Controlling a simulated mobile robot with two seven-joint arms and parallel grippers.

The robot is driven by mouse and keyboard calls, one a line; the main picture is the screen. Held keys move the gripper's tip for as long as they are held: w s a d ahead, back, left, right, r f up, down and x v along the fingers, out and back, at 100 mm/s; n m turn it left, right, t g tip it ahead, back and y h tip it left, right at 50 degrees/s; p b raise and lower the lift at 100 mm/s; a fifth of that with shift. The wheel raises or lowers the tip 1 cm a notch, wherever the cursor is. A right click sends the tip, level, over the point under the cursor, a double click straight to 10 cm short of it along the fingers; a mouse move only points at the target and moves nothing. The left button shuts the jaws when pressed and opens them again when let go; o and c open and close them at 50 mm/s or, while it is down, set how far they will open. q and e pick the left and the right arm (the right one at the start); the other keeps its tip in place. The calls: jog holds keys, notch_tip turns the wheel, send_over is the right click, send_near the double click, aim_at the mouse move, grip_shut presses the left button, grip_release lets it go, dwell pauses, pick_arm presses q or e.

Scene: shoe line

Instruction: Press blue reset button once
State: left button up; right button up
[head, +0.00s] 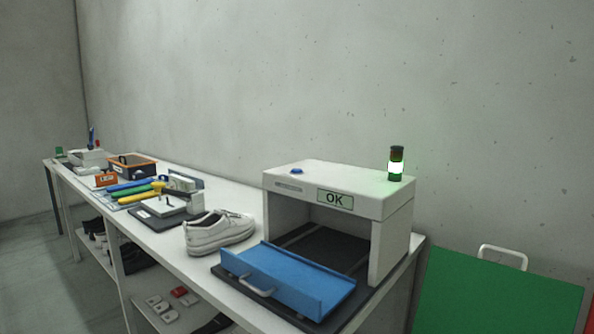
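The blue reset button (296,170) is a small low cap on the white top of a box-shaped station (329,181). It sits near the left part of that top, behind the front panel. A display (335,199) on the panel reads "OK". A signal lamp (396,163) on the right of the top glows green. The station's front is open, and a blue flap with a handle (290,279) lies lowered in front of it. Neither of my grippers shows in the head view.
The station stands at the right end of a long white bench (170,245). A white shoe (219,231) is left of the flap, with tools and an orange-rimmed bin (131,166) farther left. A green panel (495,295) with a handle stands at the right.

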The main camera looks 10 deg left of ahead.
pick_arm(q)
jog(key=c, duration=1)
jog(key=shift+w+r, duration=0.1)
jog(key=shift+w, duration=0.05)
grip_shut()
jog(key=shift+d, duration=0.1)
